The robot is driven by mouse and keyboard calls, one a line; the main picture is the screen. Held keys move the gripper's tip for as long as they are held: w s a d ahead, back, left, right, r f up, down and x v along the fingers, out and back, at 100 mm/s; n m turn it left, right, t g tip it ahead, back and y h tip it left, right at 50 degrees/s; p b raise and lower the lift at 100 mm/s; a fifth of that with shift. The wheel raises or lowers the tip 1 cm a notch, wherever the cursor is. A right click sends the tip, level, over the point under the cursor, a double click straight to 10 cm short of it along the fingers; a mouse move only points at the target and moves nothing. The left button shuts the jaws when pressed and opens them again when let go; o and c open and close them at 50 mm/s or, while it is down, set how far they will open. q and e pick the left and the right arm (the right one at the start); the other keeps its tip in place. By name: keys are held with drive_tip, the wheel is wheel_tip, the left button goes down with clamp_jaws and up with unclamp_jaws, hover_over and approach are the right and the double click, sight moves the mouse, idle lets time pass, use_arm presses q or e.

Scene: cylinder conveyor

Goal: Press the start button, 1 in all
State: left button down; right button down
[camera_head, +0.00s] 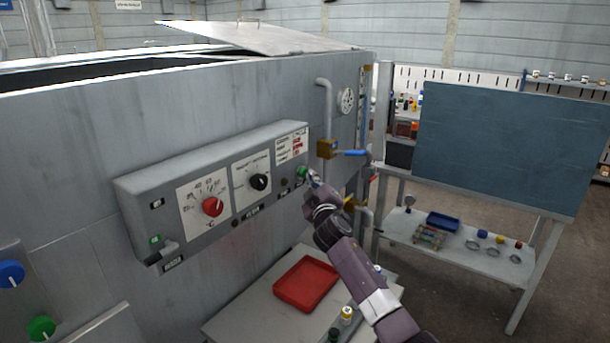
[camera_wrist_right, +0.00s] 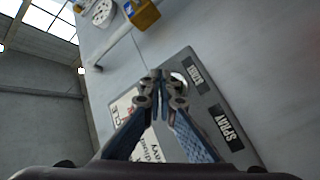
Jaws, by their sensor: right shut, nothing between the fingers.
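A green button (camera_head: 302,172) sits at the right end of the grey control panel (camera_head: 150,190) on the large metal machine; I cannot read its label. My right gripper (camera_head: 313,179) is shut and empty, with its tips right beside this button; I cannot tell whether they touch it. In the right wrist view the shut fingertips (camera_wrist_right: 160,77) are over the panel's end, partly covering a round metal rim (camera_wrist_right: 179,78). The green button face is hidden there. My left gripper is not in view.
The panel also bears a red knob (camera_head: 212,206), a black knob (camera_head: 260,182) and a small green switch (camera_head: 154,240). Pipes with a brass valve (camera_head: 327,149) stand just right of the panel. A red tray (camera_head: 305,284) lies on a low table below.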

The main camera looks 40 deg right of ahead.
drive_tip(key=shift+w+a+b, duration=0.2)
drive_tip(key=shift+w+b, duration=0.1)
drive_tip(key=shift+w, duration=0.2)
idle(0.4)
idle(0.3)
drive_tip(key=shift+s+d+p, duration=0.25)
drive_tip(key=shift+s+p, duration=0.25)
drive_tip(key=shift+s, duration=0.4)
drive_tip(key=s+p, duration=0.1)
drive_tip(key=s, duration=0.1)
drive_tip(key=s+d+p, duration=0.1)
drive_tip(key=s, duration=0.1)
drive_tip(key=shift+s+d, duration=0.2)
drive_tip(key=shift+s, duration=0.2)
drive_tip(key=shift+f, duration=0.1)
idle(0.4)
